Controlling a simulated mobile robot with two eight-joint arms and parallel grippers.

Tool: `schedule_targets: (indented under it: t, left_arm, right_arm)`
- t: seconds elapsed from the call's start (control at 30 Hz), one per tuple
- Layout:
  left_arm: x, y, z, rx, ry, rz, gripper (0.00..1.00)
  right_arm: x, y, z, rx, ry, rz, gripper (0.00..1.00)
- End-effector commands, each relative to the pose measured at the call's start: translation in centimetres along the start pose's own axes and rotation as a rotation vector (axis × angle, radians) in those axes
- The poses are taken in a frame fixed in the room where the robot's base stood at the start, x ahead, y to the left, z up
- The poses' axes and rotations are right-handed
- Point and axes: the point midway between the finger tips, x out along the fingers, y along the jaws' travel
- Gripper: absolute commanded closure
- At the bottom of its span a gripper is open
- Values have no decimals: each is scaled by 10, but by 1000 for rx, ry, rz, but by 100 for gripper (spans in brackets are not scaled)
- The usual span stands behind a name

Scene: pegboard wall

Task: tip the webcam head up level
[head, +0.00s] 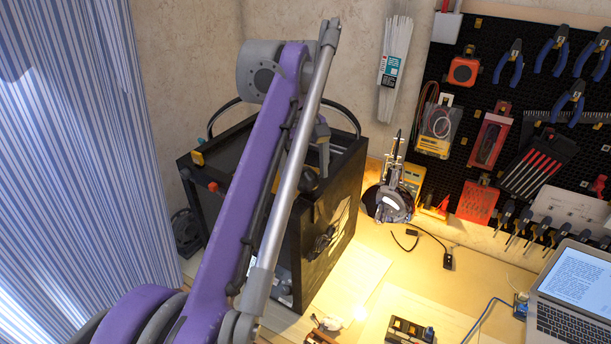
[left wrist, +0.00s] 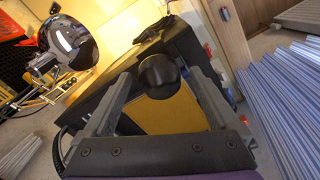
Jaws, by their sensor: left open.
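The webcam head looks to be a dark rounded ball (head: 309,181) at the front upper edge of the black cabinet (head: 335,215), partly hidden behind my arm. In the left wrist view the black ball (left wrist: 158,76) sits between the two fingers, with visible space on both sides. Its lens and exact tilt cannot be made out. My left gripper (head: 318,150) is open around the ball, mostly hidden behind my purple arm in the head view; its grey fingers (left wrist: 157,92) show clearly in the left wrist view. My right gripper is not in view.
A desk lamp (head: 388,203) stands right of the cabinet; its round shade (left wrist: 70,45) shows in the left wrist view. A laptop (head: 575,300) is at the right of the bench (head: 440,285). A pegboard (head: 455,115) holds tools. A striped curtain (head: 75,150) hangs left.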

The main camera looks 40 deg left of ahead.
Motion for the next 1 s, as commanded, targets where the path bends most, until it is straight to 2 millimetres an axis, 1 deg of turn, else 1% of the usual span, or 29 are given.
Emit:
schedule_targets:
  t: [0.27,0.3,0.37,0.4,0.47,0.6,0.67,0.7,0.77,1.0]
  left_arm:
    - [2,0,0,0,0,0,6]
    - [2,0,0,0,0,0,10]
    - [2,0,0,0,0,0,21]
    - [2,0,0,0,0,0,28]
    - [2,0,0,0,0,0,39]
    - [2,0,0,0,1,0,64]
    - [2,0,0,0,1,0,75]
    - [2,0,0,0,1,0,82]
    - [2,0,0,0,1,0,92]
    - [1,1,1,2,23,-12,92]
  right_arm:
    - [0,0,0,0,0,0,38]
    - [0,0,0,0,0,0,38]
    - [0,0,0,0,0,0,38]
    - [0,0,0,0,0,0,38]
    - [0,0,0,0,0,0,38]
    - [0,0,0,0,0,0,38]
    - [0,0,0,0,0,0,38]
    - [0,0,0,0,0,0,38]
    - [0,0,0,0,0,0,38]
    - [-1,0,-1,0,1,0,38]
